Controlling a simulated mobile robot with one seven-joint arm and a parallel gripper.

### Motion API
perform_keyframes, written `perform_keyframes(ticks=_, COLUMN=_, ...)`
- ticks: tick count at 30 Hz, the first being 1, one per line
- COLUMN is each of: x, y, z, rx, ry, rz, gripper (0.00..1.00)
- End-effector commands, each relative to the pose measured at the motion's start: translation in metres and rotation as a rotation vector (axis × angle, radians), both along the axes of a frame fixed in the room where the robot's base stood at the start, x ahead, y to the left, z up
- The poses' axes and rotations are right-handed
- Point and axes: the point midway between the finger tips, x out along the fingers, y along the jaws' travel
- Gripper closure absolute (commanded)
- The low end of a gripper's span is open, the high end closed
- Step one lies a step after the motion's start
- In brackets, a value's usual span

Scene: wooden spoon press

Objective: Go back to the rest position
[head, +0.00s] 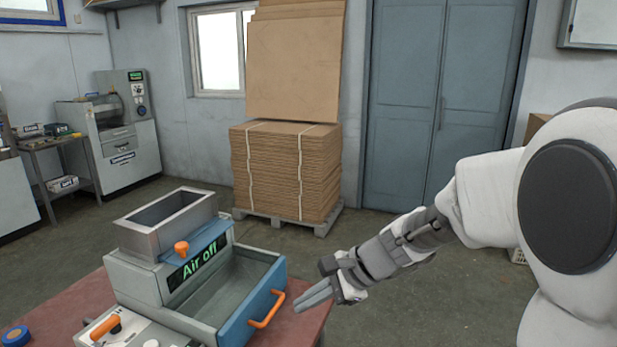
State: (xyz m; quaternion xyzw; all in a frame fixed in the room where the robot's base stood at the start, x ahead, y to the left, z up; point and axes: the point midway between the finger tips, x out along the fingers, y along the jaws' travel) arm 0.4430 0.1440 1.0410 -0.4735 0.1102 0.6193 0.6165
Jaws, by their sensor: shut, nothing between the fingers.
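My gripper (317,298) is shut and empty. It is in the head view at the lower middle, just right of the orange handle (267,310) on the press drawer. Its fingers point left and a little down, and a small gap seems to lie between them and the handle. The press (160,270) stands on a red-topped table (92,293). Its blue-fronted drawer (255,296) is pulled out and looks empty inside. The press display reads "Air off". My white arm comes in from the right edge.
A strapped cardboard stack (285,170) stands on a pallet (322,227) behind. Blue-grey doors (445,100) are at the back right. A grey machine (112,140) and a shelf rack (65,170) stand at left. The floor (425,305) below my arm looks clear.

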Motion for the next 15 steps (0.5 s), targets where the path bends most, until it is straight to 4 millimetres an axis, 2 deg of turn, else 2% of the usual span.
perform_keyframes(ticks=1, x=-0.014, y=-0.005, z=0.018, rx=-0.054, ry=-0.055, rz=0.055, gripper=1.0)
perform_keyframes(ticks=3, x=-0.033, y=-0.013, z=0.031, rx=-0.136, ry=-0.122, rz=0.14, gripper=1.0)
perform_keyframes(ticks=15, x=-0.133, y=-0.079, z=0.094, rx=-0.62, ry=-0.458, rz=0.583, gripper=1.0)
